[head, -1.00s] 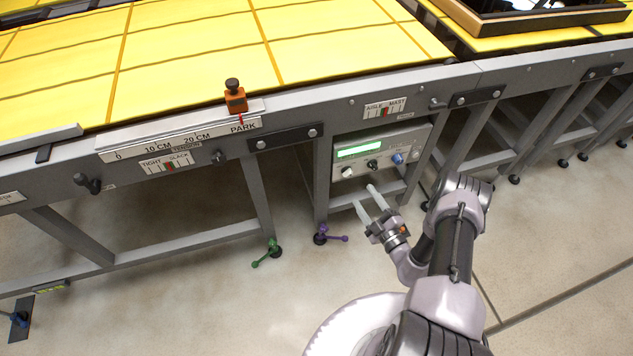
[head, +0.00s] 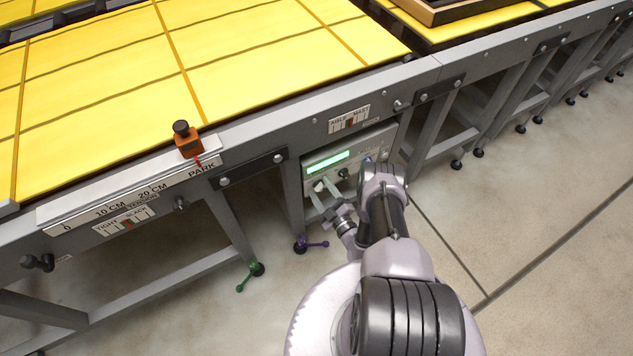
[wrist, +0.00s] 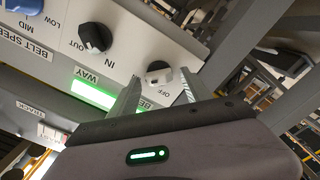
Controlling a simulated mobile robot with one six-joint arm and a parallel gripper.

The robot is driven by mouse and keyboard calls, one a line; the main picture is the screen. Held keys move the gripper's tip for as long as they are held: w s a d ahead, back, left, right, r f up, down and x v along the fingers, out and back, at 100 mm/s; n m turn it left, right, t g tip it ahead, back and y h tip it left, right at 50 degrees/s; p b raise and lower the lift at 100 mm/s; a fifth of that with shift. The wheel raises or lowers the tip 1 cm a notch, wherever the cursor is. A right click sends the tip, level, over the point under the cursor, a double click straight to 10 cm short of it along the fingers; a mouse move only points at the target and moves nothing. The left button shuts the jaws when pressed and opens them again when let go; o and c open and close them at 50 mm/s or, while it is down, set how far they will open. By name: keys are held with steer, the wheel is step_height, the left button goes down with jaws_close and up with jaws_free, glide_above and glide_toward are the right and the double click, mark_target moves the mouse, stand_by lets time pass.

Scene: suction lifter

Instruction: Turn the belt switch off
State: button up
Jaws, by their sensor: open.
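In the head view my gripper (head: 323,194) is at the left end of the panel's knob row, in front of the panel (head: 314,167).
A black IN/OUT knob (wrist: 95,38) and a blue belt speed knob (wrist: 24,6) are on the same panel. A lit green display (wrist: 93,94) lies beside them.

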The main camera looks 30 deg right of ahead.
jaws_close()
stand_by(0.3)
steer(key=n+b, duration=0.1)
steer(key=n, duration=0.1)
steer(key=n+b, duration=0.1)
steer(key=shift+f+n, duration=0.2)
steer(key=shift+n, duration=0.2)
steer(key=n+b, duration=0.1)
steer(key=n, duration=0.3)
steer(key=shift+a+n, duration=0.1)
steer(key=shift+n, duration=0.2)
steer(key=n+b, duration=0.1)
steer(key=n, duration=0.3)
steer(key=shift+f+n, duration=0.1)
steer(key=shift+n, duration=0.2)
steer(key=n, duration=0.4)
steer(key=shift+f+n, duration=0.1)
steer(key=shift+n, duration=0.3)
